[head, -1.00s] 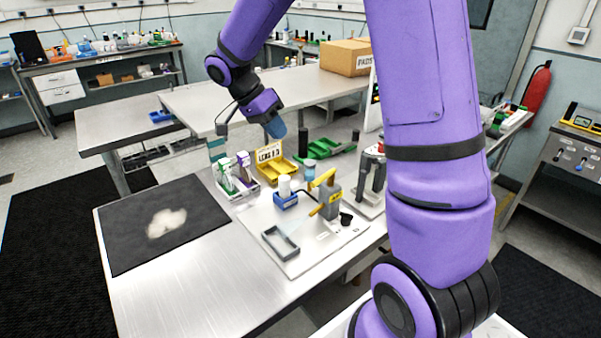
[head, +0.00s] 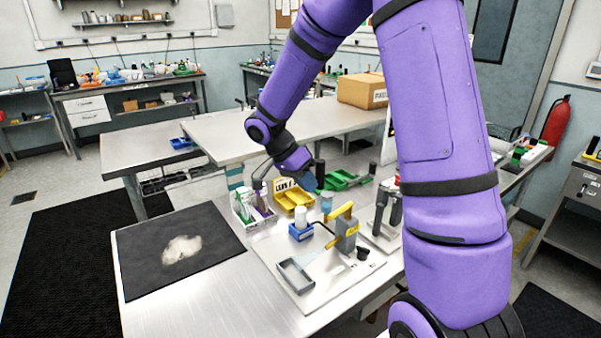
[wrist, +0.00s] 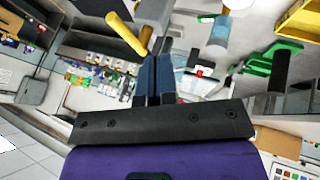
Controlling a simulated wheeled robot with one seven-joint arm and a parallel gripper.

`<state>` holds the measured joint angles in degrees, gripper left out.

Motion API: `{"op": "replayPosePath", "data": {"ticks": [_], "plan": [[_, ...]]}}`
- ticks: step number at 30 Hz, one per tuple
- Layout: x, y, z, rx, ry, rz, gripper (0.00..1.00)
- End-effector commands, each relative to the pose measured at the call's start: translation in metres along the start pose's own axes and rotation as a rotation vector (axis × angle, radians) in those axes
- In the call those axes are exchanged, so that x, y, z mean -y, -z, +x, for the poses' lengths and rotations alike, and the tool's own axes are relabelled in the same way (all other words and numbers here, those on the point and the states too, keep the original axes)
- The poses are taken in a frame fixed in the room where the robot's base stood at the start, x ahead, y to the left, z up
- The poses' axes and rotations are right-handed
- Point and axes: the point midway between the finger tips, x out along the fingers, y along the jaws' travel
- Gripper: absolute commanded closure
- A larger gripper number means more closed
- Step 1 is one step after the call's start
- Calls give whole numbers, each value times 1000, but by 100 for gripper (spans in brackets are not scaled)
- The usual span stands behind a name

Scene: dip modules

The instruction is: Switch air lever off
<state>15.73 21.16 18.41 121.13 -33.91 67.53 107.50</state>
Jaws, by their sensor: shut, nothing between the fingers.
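A grey valve block (head: 347,242) with a small yellow label stands on the light board on the bench. My gripper (head: 312,184) is above and behind the block, pointing down, apart from the lever. In the wrist view my gripper's blue fingers (wrist: 155,70) are together with nothing between them. A yellow bar (wrist: 127,36), probably the lever, shows just left of the fingertips.
A blue holder (head: 300,232) with a white bottle, a yellow bin (head: 293,199), a green tray (head: 345,181) and a grey clamp-like stand (head: 387,208) crowd around. A grey frame (head: 296,274) lies in front. A black mat (head: 145,255) covers the bench's left.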

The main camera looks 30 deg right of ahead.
Motion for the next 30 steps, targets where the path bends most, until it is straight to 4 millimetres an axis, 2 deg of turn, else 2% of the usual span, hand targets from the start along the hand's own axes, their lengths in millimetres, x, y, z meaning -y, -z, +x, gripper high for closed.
{"op": "replayPosePath", "data": {"ticks": [1,6,12,18,30], "plan": [[-1,0,11,2,-5,-1,100],[-1,0,41,2,-4,-1,100],[-24,-2,54,1,-1,2,100],[-32,-3,59,0,2,0,100],[-32,-3,59,-1,3,-2,100]]}}
